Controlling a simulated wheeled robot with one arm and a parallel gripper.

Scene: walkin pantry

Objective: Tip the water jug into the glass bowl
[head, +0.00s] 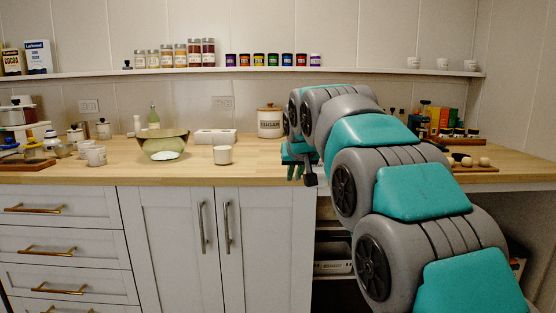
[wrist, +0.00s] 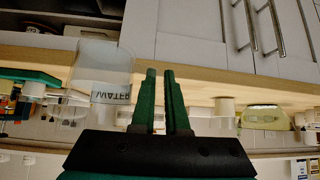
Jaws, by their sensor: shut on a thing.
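The glass bowl (head: 163,144) stands on the wooden counter, left of my gripper (head: 296,165) in the head view. It is greenish and see-through, with a white patch low on its front; it also shows at the right of the wrist view (wrist: 264,117). The clear water jug (wrist: 102,68), with a "WATER" label, is close beside my green fingers (wrist: 164,100) in the wrist view. My fingers are shut on it; the grip point itself is hard to make out. In the head view my arm hides the jug. The jug is apart from the bowl.
A white cup (head: 223,155) stands on the counter between the bowl and my gripper. A sugar canister (head: 270,122) and a white box (head: 215,136) are behind. Cups and jars (head: 95,155) crowd the left. The counter's front edge lies below my gripper.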

